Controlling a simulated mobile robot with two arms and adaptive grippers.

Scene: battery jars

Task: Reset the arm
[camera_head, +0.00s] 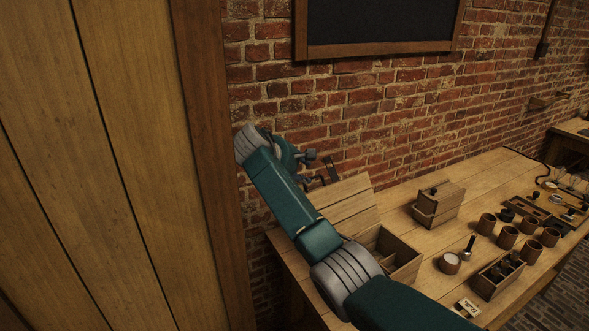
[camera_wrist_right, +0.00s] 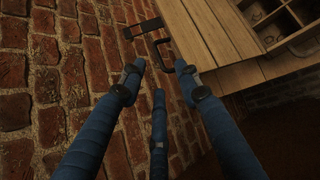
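My right arm reaches in from the bottom of the head view, and its gripper (camera_head: 312,168) is up against the brick wall side, near the upper edge of a raised wooden lid (camera_head: 345,200). In the right wrist view, the blue fingers of the gripper (camera_wrist_right: 157,82) are spread apart with nothing between them. A dark handle (camera_wrist_right: 163,52) on the lid (camera_wrist_right: 205,35) lies just beyond the fingertips; I cannot tell whether a finger touches it. My left gripper is in neither view.
The open box (camera_head: 402,262) on the table (camera_head: 400,212) is partly hidden by my arm. A smaller wooden box (camera_head: 440,203), several round jars (camera_head: 507,237), a divided crate (camera_head: 497,279) and a label card (camera_head: 467,308) stand to the right. A wooden panel (camera_head: 100,150) fills the left.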

